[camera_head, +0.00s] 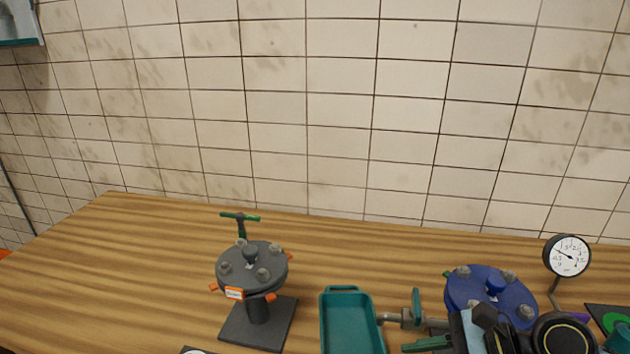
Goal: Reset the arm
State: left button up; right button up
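My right arm shows at the bottom right, in front of a blue flanged valve body (470,285). The dark end of that arm, which seems to be my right gripper (490,330), overlaps the blue body's lower part. Its fingertips cannot be made out, nor whether it holds anything. My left gripper and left arm are outside the picture.
A dark grey flanged unit (252,268) with orange clips and a green T-handle stands on the wooden table (130,270). A teal tray (346,291) lies right of it, beside a pipe with a green handle (416,305). A dial gauge (567,256) stands far right. The table's left is clear.

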jog(key=s+f+n+h, duration=0.1)
jog(key=s+f+n, duration=0.1)
jog(key=f+n, duration=0.1)
jog(key=s+a+f+n+h, duration=0.1)
jog(key=s+f+n+h, duration=0.1)
jog(key=f+n, duration=0.1)
jog(key=s+f+n+h, duration=0.2)
jog(key=s+f+n, duration=0.1)
jog(key=n, duration=0.2)
jog(key=shift+a+f+n, duration=0.25)
jog(key=shift+f+n, duration=0.05)
jog(key=s+d+f+n+h, duration=0.3)
jog(key=s+d+n+h, duration=0.25)
jog(key=s+n, duration=0.3)
notch_tip(320, 180, down, 27)
jog(key=s+g+b, duration=0.1)
jog(key=g, duration=0.1)
jog(key=s+d+f+g+b, duration=0.1)
jog(key=s+d+f, duration=0.1)
jog(key=s+f, duration=1.2)
jog(key=shift+s+f+n, duration=0.25)
jog(key=shift+s+n, duration=0.1)
jog(key=shift+s, duration=0.65)
